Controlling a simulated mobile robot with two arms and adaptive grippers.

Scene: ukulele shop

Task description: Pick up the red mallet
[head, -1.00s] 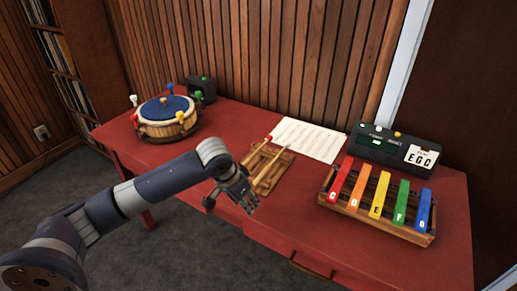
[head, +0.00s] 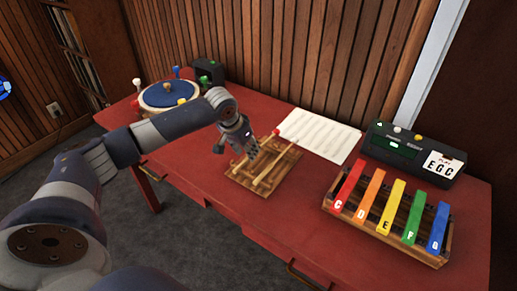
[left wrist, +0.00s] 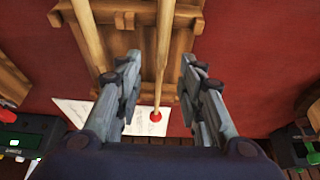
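The red mallet lies on a wooden rack (head: 238,172) in the middle of the red table. Its red head (head: 275,132) points to the back of the table, and it also shows in the left wrist view (left wrist: 155,116). My left gripper (head: 252,150) is over the rack's left side, near the mallet. In the left wrist view its two fingers (left wrist: 160,72) are spread apart, with the mallet's thin wooden stick seen in the gap between them. The fingers do not touch the stick. My right gripper is not in view.
A white sheet (head: 320,135) lies behind the rack. A colored bar instrument (head: 445,255) and a dark box with an EGC card (head: 380,150) stand at the right. A blue-topped drum (head: 168,95) stands at the back left. The front table middle is clear.

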